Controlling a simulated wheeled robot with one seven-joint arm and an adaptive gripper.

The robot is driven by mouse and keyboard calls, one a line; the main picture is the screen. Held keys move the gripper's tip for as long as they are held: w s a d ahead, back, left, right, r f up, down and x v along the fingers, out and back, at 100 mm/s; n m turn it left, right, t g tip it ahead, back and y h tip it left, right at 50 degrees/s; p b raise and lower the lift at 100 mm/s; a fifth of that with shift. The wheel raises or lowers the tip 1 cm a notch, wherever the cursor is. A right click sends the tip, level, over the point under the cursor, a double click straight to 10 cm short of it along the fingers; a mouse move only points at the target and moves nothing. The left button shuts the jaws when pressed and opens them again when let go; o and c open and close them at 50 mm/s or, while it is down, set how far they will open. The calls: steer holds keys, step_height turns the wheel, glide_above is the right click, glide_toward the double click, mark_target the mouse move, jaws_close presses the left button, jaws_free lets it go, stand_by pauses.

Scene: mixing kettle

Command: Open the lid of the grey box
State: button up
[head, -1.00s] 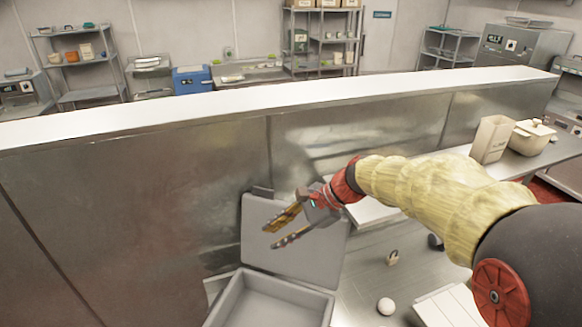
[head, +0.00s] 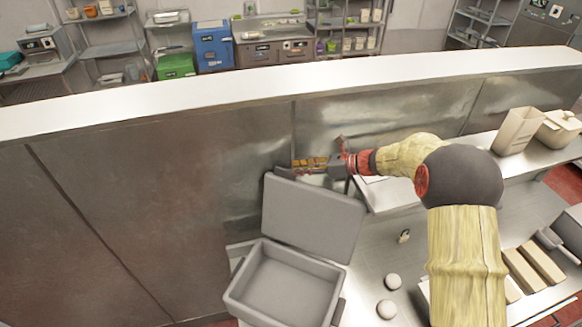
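The grey box (head: 237,291) stands on the counter at the lower middle of the head view. Its lid (head: 312,219) is raised and leans back, upright near the metal partition. The inside of the box shows and looks empty. My gripper (head: 292,165) is above and behind the lid's top edge, pointing left. Its fingers are seen nearly edge-on, so the gap between them is unclear. I see nothing held in it.
A metal partition (head: 150,190) with a white top (head: 250,88) runs behind the box.

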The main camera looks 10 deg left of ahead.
mark_target(286, 170)
steer(key=shift+p+x, duration=0.3)
steer(key=shift+x, duration=1.4)
steer(key=shift+c, duration=0.5)
jaws_close()
